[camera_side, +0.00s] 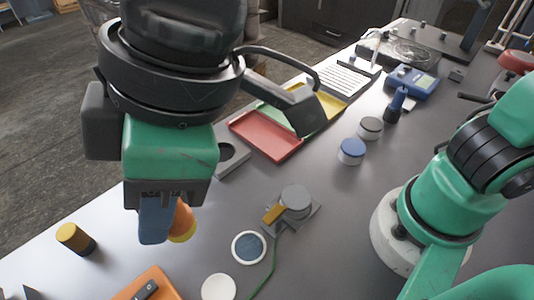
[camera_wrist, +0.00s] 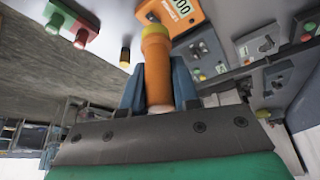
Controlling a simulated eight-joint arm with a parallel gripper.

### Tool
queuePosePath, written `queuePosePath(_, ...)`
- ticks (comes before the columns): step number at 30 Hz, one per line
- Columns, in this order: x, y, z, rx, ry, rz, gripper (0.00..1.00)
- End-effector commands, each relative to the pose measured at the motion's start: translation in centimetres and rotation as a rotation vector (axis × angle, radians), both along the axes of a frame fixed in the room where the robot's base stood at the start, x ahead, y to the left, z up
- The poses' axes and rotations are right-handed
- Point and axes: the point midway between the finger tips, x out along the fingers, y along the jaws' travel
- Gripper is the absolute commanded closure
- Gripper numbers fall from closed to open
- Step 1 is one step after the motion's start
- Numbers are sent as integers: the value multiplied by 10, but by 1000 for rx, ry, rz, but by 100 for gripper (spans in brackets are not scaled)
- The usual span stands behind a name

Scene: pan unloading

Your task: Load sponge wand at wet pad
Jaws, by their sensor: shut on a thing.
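My gripper (camera_side: 163,225) hangs above the left part of the grey table. Its blue fingers also show in the wrist view (camera_wrist: 158,85), shut on the sponge wand (camera_wrist: 157,70), an orange cylinder with a yellow end. In the side view the wand (camera_side: 184,220) is partly hidden behind a blue finger, its yellow end low. A round dish with a dark blue-grey centre and white rim (camera_side: 248,247), seemingly the wet pad, lies on the table to the right of the wand, apart from it. I cannot make out the pad for certain in the wrist view.
A white disc (camera_side: 218,288) and an orange meter (camera_side: 150,284) lie near the front edge. A black-and-yellow cylinder (camera_side: 75,238) stands left. A grey device with an orange lever (camera_side: 294,203) and green cable is beyond the pad. Red, green and yellow trays (camera_side: 266,136) lie behind.

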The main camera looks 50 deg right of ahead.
Motion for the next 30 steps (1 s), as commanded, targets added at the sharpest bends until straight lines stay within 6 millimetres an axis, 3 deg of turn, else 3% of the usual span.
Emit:
queuePosePath(4, 9, -10, -21, -1, 2, -5, 100)
queuePosePath(9, 18, -34, -67, -1, 2, -7, 100)
queuePosePath(15, 17, -62, -106, 0, 2, -4, 100)
queuePosePath(21, 14, -73, -123, 2, 2, -1, 100)
queuePosePath(30, 14, -73, -151, 2, 2, 0, 100)
